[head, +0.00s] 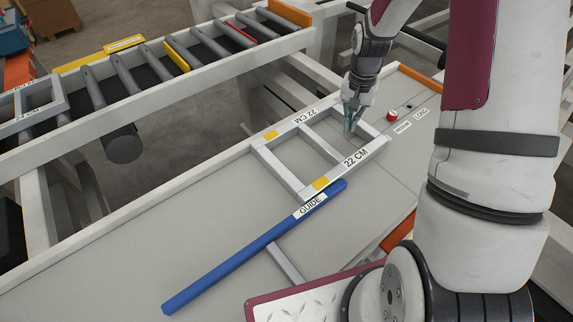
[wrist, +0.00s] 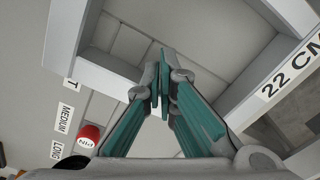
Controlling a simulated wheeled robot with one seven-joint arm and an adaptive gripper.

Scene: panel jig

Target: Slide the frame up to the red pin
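The frame (head: 294,180) is a light grey ladder shape with "22 CM" labels and yellow marks, lying flat on the grey panel table. It also shows in the wrist view (wrist: 255,98). The red pin (head: 392,115) stands right of the frame's right end bar, with a gap between them; the wrist view shows it (wrist: 88,135) at lower left. My gripper (head: 349,128) points down into the frame's right-hand opening, near that end bar. In the wrist view its teal fingertips (wrist: 163,75) are together, with nothing seen between them. Whether they touch the bar is unclear.
A blue guide bar (head: 255,250) lies along the frame's near side. Labels reading "MEDIUM" (head: 402,127) and "LONG" (head: 421,114) lie beside the pin. An orange block (head: 420,77) is at the table's far end. A roller conveyor (head: 150,75) stands behind.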

